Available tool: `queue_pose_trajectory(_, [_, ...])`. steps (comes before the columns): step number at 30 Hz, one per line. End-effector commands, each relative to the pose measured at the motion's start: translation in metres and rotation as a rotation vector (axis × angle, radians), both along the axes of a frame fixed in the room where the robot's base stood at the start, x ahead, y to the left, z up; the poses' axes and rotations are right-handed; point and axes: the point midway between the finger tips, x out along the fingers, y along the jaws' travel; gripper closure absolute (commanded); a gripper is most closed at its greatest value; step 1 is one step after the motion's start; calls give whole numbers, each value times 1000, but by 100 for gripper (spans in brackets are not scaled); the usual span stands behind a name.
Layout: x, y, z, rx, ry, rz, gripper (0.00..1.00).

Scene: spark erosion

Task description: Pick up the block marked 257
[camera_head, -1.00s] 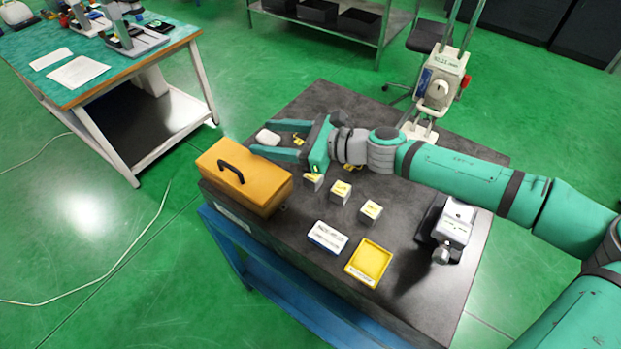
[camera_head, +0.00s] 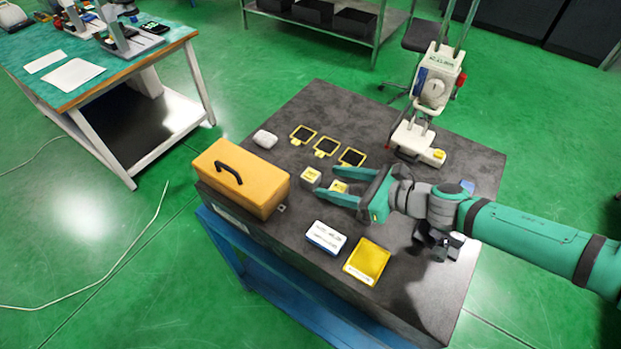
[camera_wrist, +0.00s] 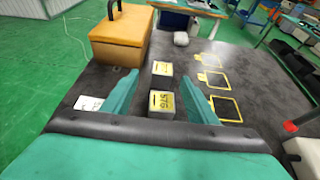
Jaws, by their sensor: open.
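Two small grey blocks with yellow tops show on the dark table (camera_head: 420,285). In the wrist view the nearer block (camera_wrist: 161,104) stands between my fingers; its label looks like 576. The farther block (camera_wrist: 162,69) is beyond it, its number too small to read. In the head view these are the middle block (camera_head: 338,187) and the left block (camera_head: 311,175). I cannot read 257 on either. A third block is hidden, apparently behind my gripper. My gripper (camera_head: 320,182) is open, its fingers either side of the nearer block; I cannot tell whether they touch it.
An orange toolbox (camera_head: 240,178) stands at the left edge. A white labelled box (camera_head: 325,238) and yellow tray (camera_head: 367,261) lie in front. Several yellow-framed dark squares (camera_head: 327,146) and a white lump (camera_head: 265,139) lie behind. A white machine (camera_head: 414,140) stands at back right.

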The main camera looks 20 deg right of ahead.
Motion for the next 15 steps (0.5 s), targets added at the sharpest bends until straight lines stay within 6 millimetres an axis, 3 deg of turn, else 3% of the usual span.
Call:
queue_pose_trajectory(8, [15,11,-7,1,1,1,47])
queue_pose_trajectory(15, [41,26,-18,2,1,2,47])
